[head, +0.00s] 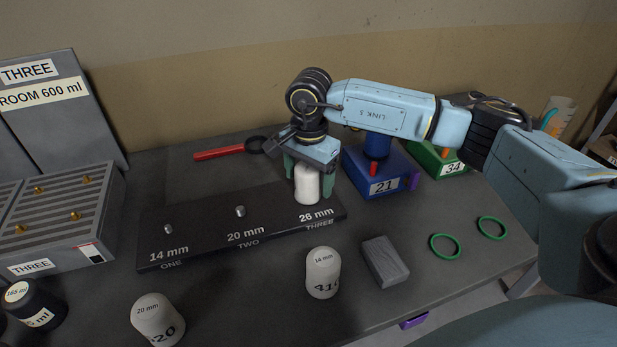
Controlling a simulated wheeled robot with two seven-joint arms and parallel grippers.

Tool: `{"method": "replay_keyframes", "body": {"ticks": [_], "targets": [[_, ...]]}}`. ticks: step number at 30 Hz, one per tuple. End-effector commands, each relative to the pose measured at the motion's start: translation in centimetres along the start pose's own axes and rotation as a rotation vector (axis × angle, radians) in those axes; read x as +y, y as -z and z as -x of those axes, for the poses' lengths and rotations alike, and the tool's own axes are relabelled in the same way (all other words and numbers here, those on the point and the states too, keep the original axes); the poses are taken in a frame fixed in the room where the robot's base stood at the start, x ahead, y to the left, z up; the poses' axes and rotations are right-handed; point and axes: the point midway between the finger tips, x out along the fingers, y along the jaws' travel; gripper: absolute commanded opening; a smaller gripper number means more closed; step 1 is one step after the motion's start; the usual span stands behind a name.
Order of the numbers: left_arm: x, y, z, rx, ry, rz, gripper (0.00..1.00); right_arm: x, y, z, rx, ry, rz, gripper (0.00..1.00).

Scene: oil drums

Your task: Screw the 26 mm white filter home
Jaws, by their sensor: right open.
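A white filter (307,186) stands upright at the 26 mm place, marked THREE, of the dark block (200,243). My right gripper (308,172) points down over it, with one green finger on each side of its upper part; the jaws are open. The filter hides the 26 mm stud, so I cannot tell how far it sits on it. The 14 mm stud (168,229) and 20 mm stud (240,212) are bare. A white 14 mm filter (323,273) and a white 20 mm filter (158,320) stand on the table in front. My left gripper is not in view.
A blue box 21 (382,188) and a green box 34 (452,169) stand right of the gripper. A red-handled strap wrench (220,152) lies behind the block. A grey block (385,262) and green rings (445,246) lie front right. A grey rack (50,250) stands left.

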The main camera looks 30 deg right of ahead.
Motion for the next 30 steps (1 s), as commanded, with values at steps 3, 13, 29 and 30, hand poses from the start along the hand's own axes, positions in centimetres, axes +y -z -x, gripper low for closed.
{"method": "replay_keyframes", "body": {"ticks": [3, 13, 29, 30], "targets": [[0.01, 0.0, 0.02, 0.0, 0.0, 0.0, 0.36, 0.0, 0.02, 0.02, 0.0, 0.0, -0.002, 0.69], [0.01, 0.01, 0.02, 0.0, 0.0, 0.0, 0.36, 0.01, 0.02, 0.0, 0.0, 0.0, -0.003, 0.26], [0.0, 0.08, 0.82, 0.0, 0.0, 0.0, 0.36, 0.08, -0.01, 0.03, 0.009, -0.001, -0.511, 0.22], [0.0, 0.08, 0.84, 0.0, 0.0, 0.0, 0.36, 0.08, 0.0, 0.02, 0.01, -0.001, -0.533, 0.22]]}}
